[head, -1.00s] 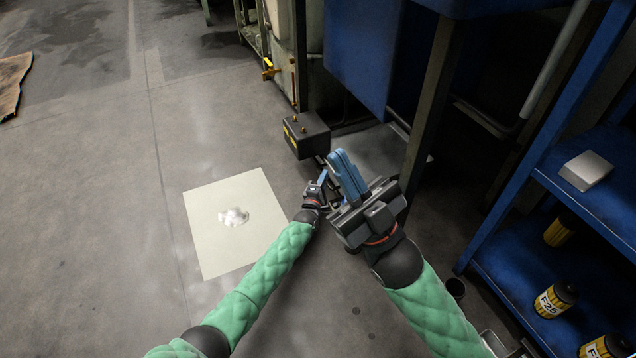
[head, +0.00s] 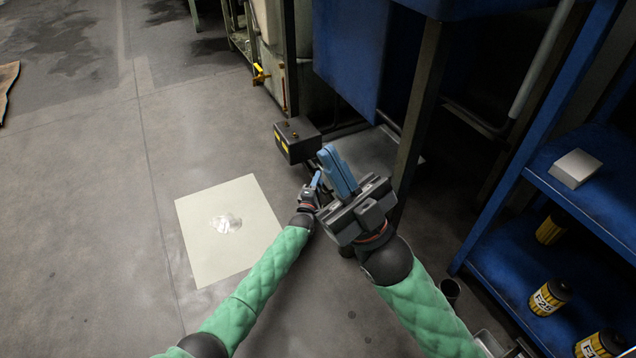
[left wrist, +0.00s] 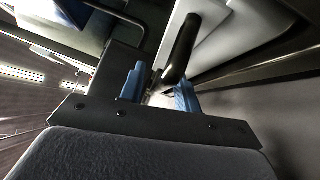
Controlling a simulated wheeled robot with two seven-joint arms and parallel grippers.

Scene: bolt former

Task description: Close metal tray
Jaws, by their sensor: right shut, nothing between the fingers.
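A flat grey metal surface (head: 372,152), perhaps the metal tray, shows low under the blue machine, partly hidden by my right gripper and a machine leg. My right gripper (head: 337,166) is shut and empty, its blue fingers pointing toward the machine base. My left gripper (head: 316,180) is just left of it and small in the head view. In the left wrist view its blue fingers (left wrist: 159,90) stand apart. A dark rounded bar (left wrist: 181,48) reaches down between them, in front of a pale grey panel (left wrist: 215,45). I cannot tell whether the fingers touch the bar.
A dark control box (head: 297,140) with yellow labels stands close beyond my grippers. A pale sheet (head: 205,250) with a white patch lies on the floor at left. A blue shelf (head: 500,270) with yellow-black cans is at right. Open floor lies left.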

